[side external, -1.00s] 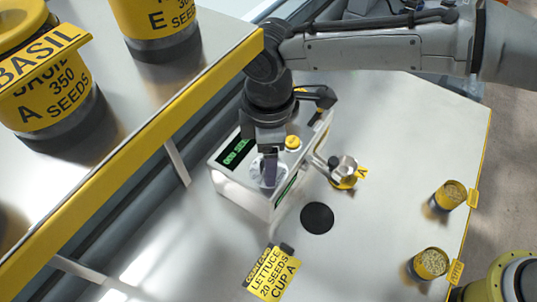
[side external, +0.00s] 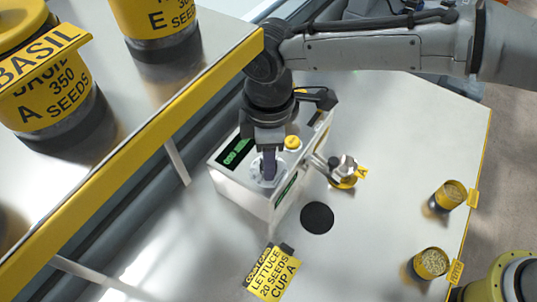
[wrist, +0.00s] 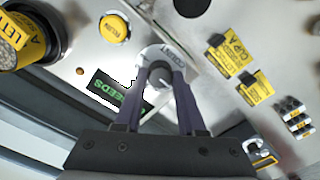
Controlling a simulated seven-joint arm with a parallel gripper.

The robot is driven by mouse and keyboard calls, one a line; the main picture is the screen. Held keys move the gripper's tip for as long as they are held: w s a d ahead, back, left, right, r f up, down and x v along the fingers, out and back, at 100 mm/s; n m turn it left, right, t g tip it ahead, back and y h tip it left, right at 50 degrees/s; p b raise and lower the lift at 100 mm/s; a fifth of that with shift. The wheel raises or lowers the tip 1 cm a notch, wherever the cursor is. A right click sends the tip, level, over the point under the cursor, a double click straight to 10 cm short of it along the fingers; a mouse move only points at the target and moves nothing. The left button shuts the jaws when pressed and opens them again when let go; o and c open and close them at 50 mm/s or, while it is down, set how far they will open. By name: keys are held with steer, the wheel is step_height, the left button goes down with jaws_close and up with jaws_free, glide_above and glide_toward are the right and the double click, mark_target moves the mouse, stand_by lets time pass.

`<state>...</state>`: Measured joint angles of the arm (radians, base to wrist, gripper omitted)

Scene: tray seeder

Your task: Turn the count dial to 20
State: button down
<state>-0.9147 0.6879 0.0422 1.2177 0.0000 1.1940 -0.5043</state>
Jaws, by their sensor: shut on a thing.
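The count dial is a round white disc with a grey knob, on top of the white seeder box (side external: 238,190). The dial (wrist: 160,74) shows between my fingers in the wrist view; only the disc's edge (side external: 255,176) shows past my gripper in the side view. My gripper (side external: 268,176) points down at the dial, and its two fingers are shut on the knob. The lit green display (side external: 236,152) also shows in the wrist view (wrist: 118,92), but its count cannot be read. A yellow count card (side external: 272,274) reads lettuce, 20 seeds, cup A.
A yellow button (side external: 292,142) is beside the dial. A small metal cup (side external: 344,165) stands right of the box. A black disc (side external: 317,218) lies on the table, with two yellow seed cups (side external: 430,263) farther right. A yellow-edged shelf (side external: 130,152) with seed jars fills the left.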

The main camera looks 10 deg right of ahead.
steer(key=m, duration=0.6)
steer(key=shift+r, duration=0.1)
steer(key=shift+m, duration=2.6)
steer(key=c, duration=0.5)
jaws_free()
step_height(320, 180, up, 14)
